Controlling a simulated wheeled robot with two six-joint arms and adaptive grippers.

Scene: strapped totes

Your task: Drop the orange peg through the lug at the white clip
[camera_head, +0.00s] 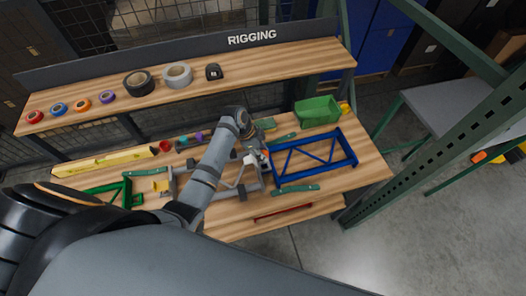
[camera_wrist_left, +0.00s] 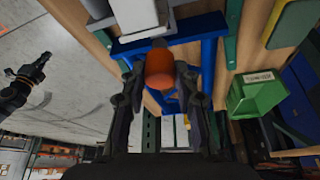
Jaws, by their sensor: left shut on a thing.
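The orange peg (camera_wrist_left: 160,70) is held between the fingertips of my left gripper (camera_wrist_left: 160,85), its rounded end facing the wrist camera. In the head view my left gripper (camera_head: 258,146) is over the bench, between the grey frame and the blue frame, and is largely hidden by its own arm. The white clip (camera_head: 250,159) is just beside it on the grey frame (camera_head: 224,190). A pale block, likely the clip (camera_wrist_left: 137,17), lies just beyond the peg in the wrist view. I cannot make out the lug. A dark arm end, likely my right gripper (camera_wrist_left: 38,66), hangs over the floor.
The blue frame (camera_head: 312,158) lies right of the gripper, with green straps (camera_head: 297,189) beside it. A green bin (camera_head: 317,111) stands behind. A green frame (camera_head: 115,191) and a yellow level (camera_head: 105,161) lie left. Tape rolls (camera_head: 177,75) sit on the raised shelf.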

